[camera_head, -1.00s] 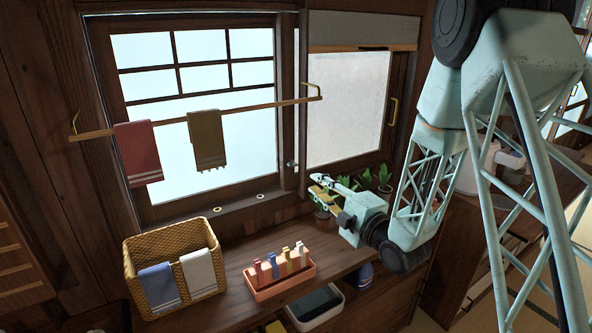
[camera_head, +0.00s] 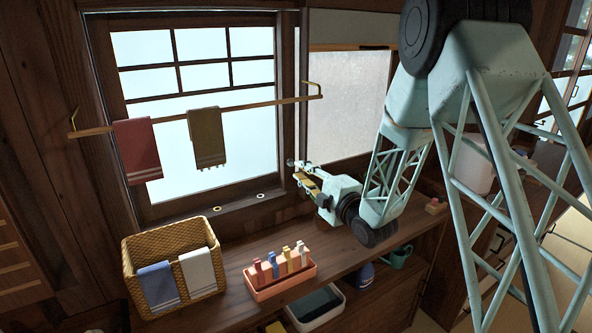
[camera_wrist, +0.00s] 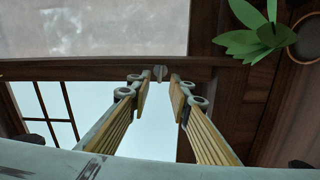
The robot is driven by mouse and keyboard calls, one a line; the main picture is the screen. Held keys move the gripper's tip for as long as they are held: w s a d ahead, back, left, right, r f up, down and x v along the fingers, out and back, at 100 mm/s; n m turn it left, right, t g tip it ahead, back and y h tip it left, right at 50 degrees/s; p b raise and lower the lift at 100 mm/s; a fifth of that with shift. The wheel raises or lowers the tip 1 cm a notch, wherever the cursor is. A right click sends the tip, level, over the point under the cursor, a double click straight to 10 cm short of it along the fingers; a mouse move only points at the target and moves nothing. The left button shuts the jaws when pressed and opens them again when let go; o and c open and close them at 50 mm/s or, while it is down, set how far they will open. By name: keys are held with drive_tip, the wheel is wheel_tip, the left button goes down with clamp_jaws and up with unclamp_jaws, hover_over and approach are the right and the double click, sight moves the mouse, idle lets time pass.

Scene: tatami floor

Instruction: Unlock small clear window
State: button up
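The clear window (camera_head: 190,110) with dark wooden bars fills the back wall at left in the head view; part of it shows at lower left in the wrist view (camera_wrist: 45,110). A small grey metal latch (camera_wrist: 159,73) sits on the wooden frame strip, near the upper middle of the wrist view. My gripper (camera_wrist: 158,82) is open, with its two yellow-faced fingers on either side of the latch's line. The latch appears between or just beyond the fingertips; I cannot tell whether they touch it. In the head view my gripper (camera_head: 297,170) reaches the post right of the clear window.
A frosted window (camera_head: 345,105) is to the right. Below, the wooden counter (camera_head: 235,285) holds a wicker basket (camera_head: 135,262) and an orange tray (camera_head: 285,285). Green leaves (camera_wrist: 255,35) are close by in the wrist view.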

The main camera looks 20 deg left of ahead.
sight(293, 165)
drive_tip(key=shift+x, duration=2)
drive_tip(key=shift+c, duration=0.5)
clamp_jaws()
